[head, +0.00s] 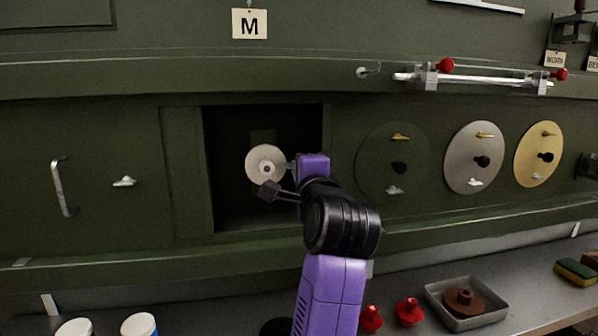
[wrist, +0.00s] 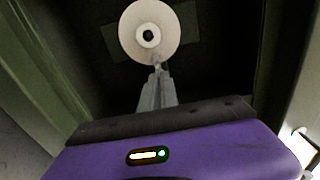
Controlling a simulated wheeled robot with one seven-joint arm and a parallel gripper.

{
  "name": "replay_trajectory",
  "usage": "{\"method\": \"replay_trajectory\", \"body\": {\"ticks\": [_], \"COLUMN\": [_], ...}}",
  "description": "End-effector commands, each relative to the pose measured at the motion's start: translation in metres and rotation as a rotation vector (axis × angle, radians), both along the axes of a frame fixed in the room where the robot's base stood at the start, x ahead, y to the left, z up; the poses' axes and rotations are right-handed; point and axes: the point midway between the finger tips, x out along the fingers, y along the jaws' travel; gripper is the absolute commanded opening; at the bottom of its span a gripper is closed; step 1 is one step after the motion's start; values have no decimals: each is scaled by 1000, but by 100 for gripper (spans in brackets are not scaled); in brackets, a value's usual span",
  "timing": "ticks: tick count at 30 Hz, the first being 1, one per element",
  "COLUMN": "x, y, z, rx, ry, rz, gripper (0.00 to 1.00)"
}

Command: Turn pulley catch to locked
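A pale round pulley (head: 262,153) with a dark-centred hub is mounted in the dark square recess. It also shows at the top of the wrist view (wrist: 133,35). My gripper (head: 288,165) reaches into the recess from the right and meets the pulley's edge. In the wrist view, its two narrow grey fingers (wrist: 157,72) are close together at the rim. A small pale piece, seemingly the pulley catch (wrist: 157,60), shows at the fingertips, which look shut on it. Most of the catch is hidden by the fingers, and its setting cannot be read.
The recess frame (head: 190,165) stands close around my wrist. Three round discs, the nearest dark green (head: 372,165), are on the panel to the right. A handle (head: 63,187) is at left. A tray (head: 490,318), red knobs and white-lidded jars stand on the bench below.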

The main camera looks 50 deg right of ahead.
Motion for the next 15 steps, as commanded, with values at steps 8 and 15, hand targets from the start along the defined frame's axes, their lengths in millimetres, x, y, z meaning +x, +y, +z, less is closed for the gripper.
{"method": "replay_trajectory", "body": {"ticks": [8,15], "x": [0,0], "y": [-1,0], "z": [-1,-1], "rx": [1,0], "ry": [1,1], "rz": [-2,-1], "gripper": [26,26]}}
